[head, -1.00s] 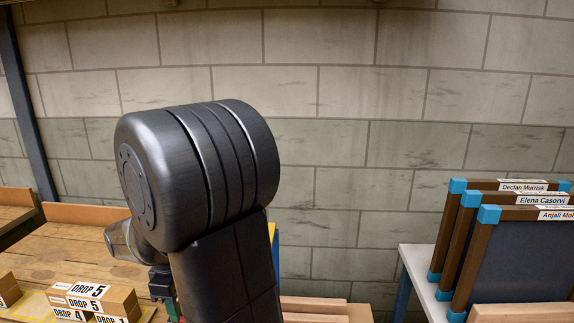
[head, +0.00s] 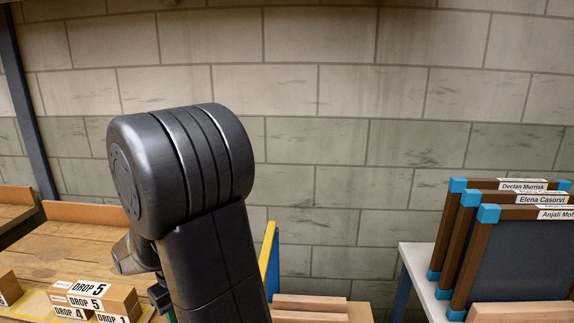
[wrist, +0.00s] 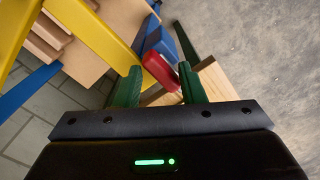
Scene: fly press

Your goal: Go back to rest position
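My gripper (wrist: 158,82) shows in the wrist view with its two green fingers apart and a gap between them. A red block-like part (wrist: 160,70) and a blue part (wrist: 160,42) show beyond and between the fingertips. I see no grip on either, though the red part looks close to the right fingertip. In the head view my black arm fills the centre and hides most of the gripper.
Cartons marked DROP (head: 92,297) stand on a wooden surface (head: 75,245) at lower left. A yellow and blue post (head: 269,262) stands right of my arm. Named framed panels (head: 510,250) stand on a white table (head: 420,262) at right. Wooden pieces (head: 310,305) lie at bottom centre.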

